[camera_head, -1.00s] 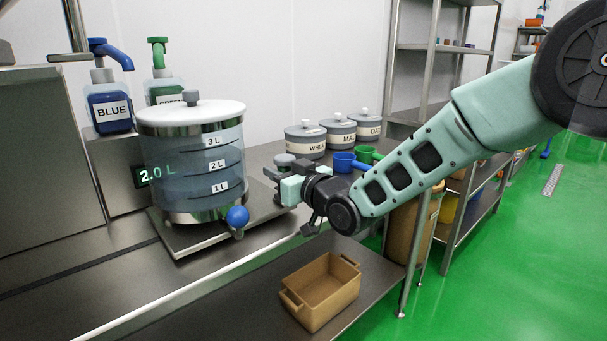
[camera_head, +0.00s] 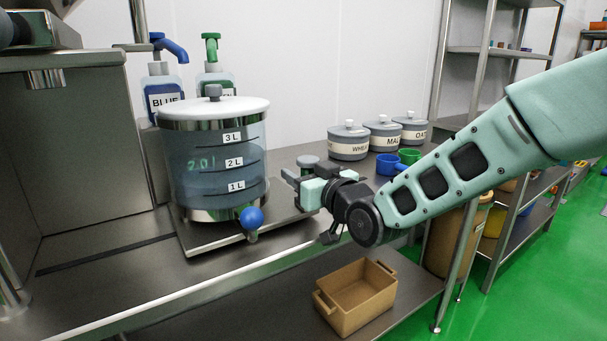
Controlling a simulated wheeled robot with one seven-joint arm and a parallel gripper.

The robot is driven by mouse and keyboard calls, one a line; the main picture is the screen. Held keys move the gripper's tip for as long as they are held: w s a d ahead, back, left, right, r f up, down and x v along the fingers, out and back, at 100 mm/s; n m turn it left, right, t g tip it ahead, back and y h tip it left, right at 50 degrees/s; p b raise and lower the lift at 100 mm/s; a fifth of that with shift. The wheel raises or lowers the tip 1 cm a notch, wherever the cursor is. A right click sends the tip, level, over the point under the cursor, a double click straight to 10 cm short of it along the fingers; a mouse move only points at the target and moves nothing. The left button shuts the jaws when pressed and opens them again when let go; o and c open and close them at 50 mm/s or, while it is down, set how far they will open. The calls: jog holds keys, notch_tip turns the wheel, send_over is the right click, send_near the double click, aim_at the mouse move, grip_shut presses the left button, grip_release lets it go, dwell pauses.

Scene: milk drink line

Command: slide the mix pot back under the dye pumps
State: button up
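The mix pot (camera_head: 214,175) is a clear vessel with a white lid and litre marks. It stands upright on a flat metal plate (camera_head: 205,239) on the steel counter, with a blue-knobbed tap at its front. The blue pump (camera_head: 164,96) and green pump (camera_head: 212,78) stand behind it; their lower parts are hidden by the pot. A grey round-topped handle (camera_head: 307,161) rises at the plate's right end. My gripper (camera_head: 306,184) is at this handle, its fingers appearing closed around the post just below the knob; the contact is partly hidden.
A dark slot (camera_head: 105,256) runs along the counter left of the plate, where the surface is clear. Lidded grain canisters (camera_head: 348,142) and blue and green cups (camera_head: 388,164) stand right of my gripper. A brown box (camera_head: 357,297) sits on the lower shelf.

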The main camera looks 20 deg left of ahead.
jog(key=v, duration=1.7)
jog(key=shift+s+d+f, duration=0.1)
jog(key=shift+s+d, duration=0.05)
jog(key=s+d+f+m+g+h, duration=0.1)
jog(key=s+d+f+g+h, duration=0.4)
jog(key=s+d+f+h, duration=0.25)
jog(key=s+d+f+m+g+h, duration=0.25)
jog(key=s+d+g+h, duration=0.35)
jog(key=s+d, duration=0.7)
notch_tip(320, 180, up, 18)
jog(key=s+p, duration=0.2)
jog(key=p, duration=1.6)
jog(key=shift+n, duration=0.45)
